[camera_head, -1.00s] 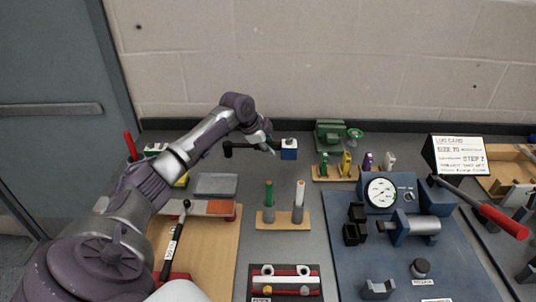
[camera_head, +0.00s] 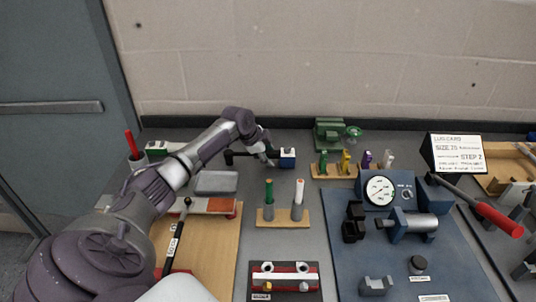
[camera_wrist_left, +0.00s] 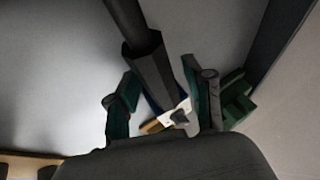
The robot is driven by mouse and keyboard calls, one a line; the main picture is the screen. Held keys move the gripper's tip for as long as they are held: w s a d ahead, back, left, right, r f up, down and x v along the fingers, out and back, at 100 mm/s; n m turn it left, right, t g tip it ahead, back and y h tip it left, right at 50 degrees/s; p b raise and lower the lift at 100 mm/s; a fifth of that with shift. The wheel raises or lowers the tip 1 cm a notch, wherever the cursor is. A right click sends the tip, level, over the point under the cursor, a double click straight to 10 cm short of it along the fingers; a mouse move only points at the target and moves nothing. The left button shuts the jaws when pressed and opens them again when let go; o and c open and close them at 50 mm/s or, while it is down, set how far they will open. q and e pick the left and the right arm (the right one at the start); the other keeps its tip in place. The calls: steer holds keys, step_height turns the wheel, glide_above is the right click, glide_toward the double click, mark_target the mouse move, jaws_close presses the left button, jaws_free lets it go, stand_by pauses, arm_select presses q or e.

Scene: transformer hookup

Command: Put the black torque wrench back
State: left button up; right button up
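The black torque wrench (camera_head: 243,155) lies level across the back of the bench, with a blue and white block (camera_head: 287,158) at its right end. My left gripper (camera_head: 268,160) is on its shaft, close to that block. In the left wrist view the dark wrench shaft (camera_wrist_left: 152,65) passes between the two fingers (camera_wrist_left: 160,95), and the gripper appears shut on it. Whether the wrench touches the bench is hard to tell. My right gripper is not in view.
A black bar with a white label (camera_head: 174,240) lies on the wooden board at left. A grey block (camera_head: 216,182), a stand with two pegs (camera_head: 283,217), a green vise (camera_head: 329,133) and a blue gauge fixture (camera_head: 440,270) surround it. A red-handled bar (camera_head: 497,217) sticks out at right.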

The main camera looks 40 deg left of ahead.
arm_select(q)
steer(key=shift+r, duration=0.1)
steer(key=shift+r, duration=0.15)
steer(key=b+v, duration=0.1)
steer(key=v, duration=1)
steer(key=shift+s+r, duration=0.2)
steer(key=shift+r, duration=0.15)
